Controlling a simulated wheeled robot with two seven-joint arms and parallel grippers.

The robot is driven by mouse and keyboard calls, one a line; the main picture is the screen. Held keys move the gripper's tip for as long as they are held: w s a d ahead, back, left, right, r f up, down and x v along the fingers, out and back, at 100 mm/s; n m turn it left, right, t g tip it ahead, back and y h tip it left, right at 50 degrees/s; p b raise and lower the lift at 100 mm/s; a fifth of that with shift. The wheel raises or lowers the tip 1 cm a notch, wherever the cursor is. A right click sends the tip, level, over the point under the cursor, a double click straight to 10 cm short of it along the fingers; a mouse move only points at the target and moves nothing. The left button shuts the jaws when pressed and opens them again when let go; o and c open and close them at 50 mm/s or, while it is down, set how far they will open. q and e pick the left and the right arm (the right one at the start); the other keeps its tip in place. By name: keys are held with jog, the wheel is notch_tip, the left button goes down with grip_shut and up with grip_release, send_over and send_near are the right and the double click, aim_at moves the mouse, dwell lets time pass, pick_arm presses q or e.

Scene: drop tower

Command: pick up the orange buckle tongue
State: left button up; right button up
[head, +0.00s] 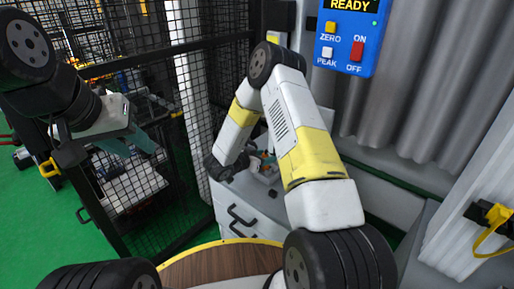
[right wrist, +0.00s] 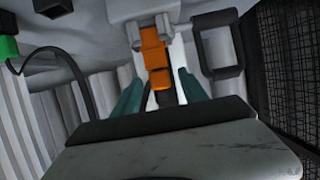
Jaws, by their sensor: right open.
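The orange buckle tongue (right wrist: 155,58) shows in the right wrist view, below a pale grey holder (right wrist: 150,18). My right gripper (right wrist: 159,92) is open, with one teal finger on each side of the tongue's lower end. I cannot tell whether either finger touches it. My left gripper (head: 135,145) is at the left, in front of the mesh fence, away from the tongue. The gap between its teal fingers is unclear.
The white cabinet (head: 245,213) has black handles. A black mesh fence (head: 185,150) stands to its left. A blue control box (head: 350,38) reading READY hangs above, before a grey corrugated curtain (head: 425,95). A round wooden top (head: 225,264) is at the front.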

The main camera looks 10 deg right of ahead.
aim_at(266, 155)
jog(key=x, duration=0.3)
jog(key=shift+w+d+f, duration=0.1)
jog(key=shift+w+d, duration=0.1)
jog(key=shift+w, duration=0.05)
jog(key=c, duration=1.1)
